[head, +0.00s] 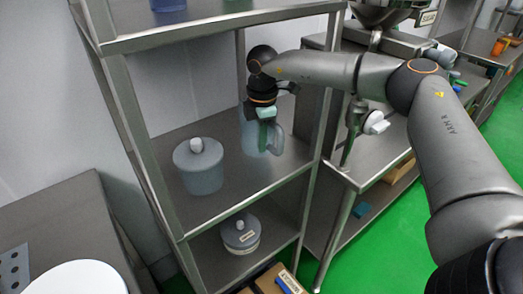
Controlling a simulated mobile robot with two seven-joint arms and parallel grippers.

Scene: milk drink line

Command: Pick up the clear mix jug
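The clear mix jug (250,142) is a see-through bluish vessel with a loop handle on its right side. It stands on the middle shelf, near the back right. My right gripper (266,114) reaches in from the right and points down at the jug's top, overlapping its rim in the picture. Its pale green fingertips are small, and I cannot tell whether they touch or grip the jug. My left gripper is not in view.
A lidded translucent pot (199,171) stands left of the jug on the same metal shelf (232,194). A labelled lidded pot (241,238) is on the shelf below. The shelf's right post (322,120) stands close to my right arm. The upper shelf (225,22) overhangs.

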